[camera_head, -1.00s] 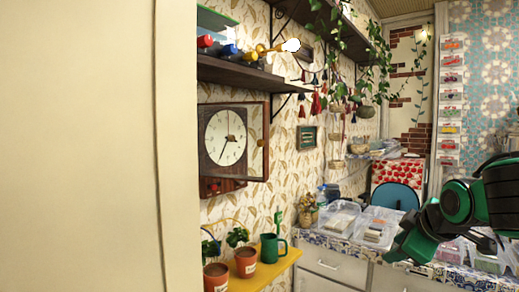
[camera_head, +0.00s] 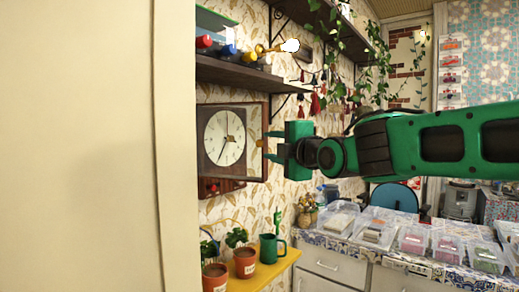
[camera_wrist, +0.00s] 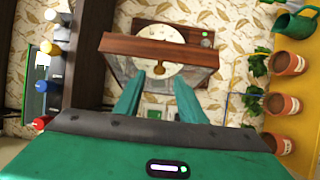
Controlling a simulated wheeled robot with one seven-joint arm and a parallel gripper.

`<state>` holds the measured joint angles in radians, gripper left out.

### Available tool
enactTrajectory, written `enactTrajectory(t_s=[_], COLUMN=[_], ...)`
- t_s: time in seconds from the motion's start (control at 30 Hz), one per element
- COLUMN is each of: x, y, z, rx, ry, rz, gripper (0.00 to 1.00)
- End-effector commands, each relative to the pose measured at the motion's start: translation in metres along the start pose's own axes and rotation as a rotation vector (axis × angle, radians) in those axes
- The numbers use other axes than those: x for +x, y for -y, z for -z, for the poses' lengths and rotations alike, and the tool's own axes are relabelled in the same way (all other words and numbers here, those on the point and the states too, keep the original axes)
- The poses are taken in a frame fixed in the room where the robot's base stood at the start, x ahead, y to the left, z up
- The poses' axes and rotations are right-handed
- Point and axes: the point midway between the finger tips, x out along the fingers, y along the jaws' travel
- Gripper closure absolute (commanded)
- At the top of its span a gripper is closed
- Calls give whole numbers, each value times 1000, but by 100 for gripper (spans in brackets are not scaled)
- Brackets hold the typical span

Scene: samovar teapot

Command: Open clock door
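The wall clock (camera_head: 224,137) has a white face and a wooden case, with a glazed, wood-framed door (camera_head: 267,170) in front. The door appears ajar, its frame standing off the case. In the wrist view the clock (camera_wrist: 193,36) lies beyond the door frame (camera_wrist: 125,46), and a small brass handle (camera_wrist: 159,69) shows on the door. My gripper (camera_head: 267,146) is at the door's right edge. In the wrist view its two fingers (camera_wrist: 159,80) are apart, with the handle between or just beyond their tips. I cannot tell whether they touch it.
A dark shelf (camera_head: 232,73) with coloured bottles is above the clock. A yellow shelf (camera_head: 262,268) below holds potted plants (camera_head: 245,261) and a green pitcher (camera_head: 271,249). Hanging tassels and plants are behind my arm. A pale panel (camera_head: 80,150) fills the left side.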

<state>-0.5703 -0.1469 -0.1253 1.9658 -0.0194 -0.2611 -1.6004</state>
Motion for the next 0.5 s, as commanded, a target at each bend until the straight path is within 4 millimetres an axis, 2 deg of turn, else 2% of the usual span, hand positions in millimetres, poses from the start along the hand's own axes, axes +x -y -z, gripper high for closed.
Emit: enactTrajectory(t_s=[0.2, 0.5], x=[32, 48], y=[1, 0], z=[0, 0], rx=[1, 1], ry=[0, 0], rz=[1, 0], gripper=[64, 64])
